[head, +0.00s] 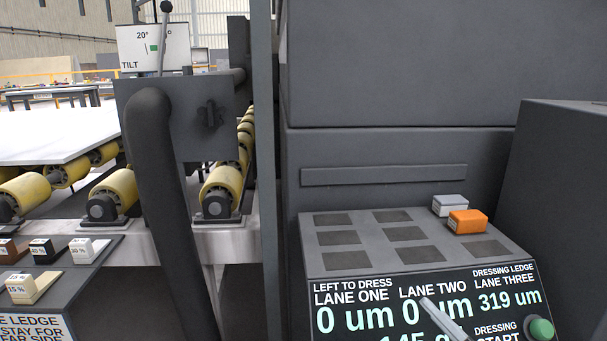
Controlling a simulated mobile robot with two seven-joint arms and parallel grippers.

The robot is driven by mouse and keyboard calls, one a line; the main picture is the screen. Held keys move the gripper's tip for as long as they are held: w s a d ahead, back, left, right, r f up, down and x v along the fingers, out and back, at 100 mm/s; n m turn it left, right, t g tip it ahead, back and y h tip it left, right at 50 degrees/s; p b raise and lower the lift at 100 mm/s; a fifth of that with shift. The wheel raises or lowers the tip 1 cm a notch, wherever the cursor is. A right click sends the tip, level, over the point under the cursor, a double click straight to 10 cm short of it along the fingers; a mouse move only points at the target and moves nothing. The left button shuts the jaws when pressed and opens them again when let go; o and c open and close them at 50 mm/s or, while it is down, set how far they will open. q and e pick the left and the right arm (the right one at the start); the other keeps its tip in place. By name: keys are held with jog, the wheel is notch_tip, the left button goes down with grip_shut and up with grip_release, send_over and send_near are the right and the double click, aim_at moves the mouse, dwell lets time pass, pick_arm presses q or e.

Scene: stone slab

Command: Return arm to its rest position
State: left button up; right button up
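A narrow light grey bar (445,320) rises into the bottom of the head view, slanting up to the left in front of the display panel. It looks like the tip of my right gripper, but only a small part shows. I cannot tell whether that gripper is open or shut, or whether it touches the panel. My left gripper is not in view.
The console (320,262) has several dark pads, a grey block (450,205), an orange block (467,222) and a green button (541,329). A white slab (60,135) lies on yellow rollers. A tilt lever (163,50) and small blocks stand left.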

jog(key=s+f+m+g+h, duration=0.3)
jog(key=s+f+m+h, duration=0.15)
jog(key=f+m, duration=0.35)
jog(key=s+f+m+g+h, duration=0.35)
jog(key=s+f+m, duration=0.2)
jog(key=f, duration=0.55)
pick_arm(q)
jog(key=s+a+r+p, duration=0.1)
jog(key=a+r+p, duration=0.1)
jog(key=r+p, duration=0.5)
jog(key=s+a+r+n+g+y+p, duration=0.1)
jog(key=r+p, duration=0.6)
jog(key=p, duration=0.9)
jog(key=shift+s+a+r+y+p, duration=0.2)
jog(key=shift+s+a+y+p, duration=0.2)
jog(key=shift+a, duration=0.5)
pick_arm(e)
jog(key=s+d+r+h, duration=0.1)
jog(key=s+d+r, duration=0.1)
jog(key=r, duration=0.5)
jog(key=s+d+r+g, duration=0.1)
jog(key=d+r, duration=0.2)
jog(key=r, duration=0.4)
jog(key=shift+s+d+m+h, duration=0.2)
jog(key=shift+s+m+h, duration=0.15)
jog(key=shift+m+h, duration=0.1)
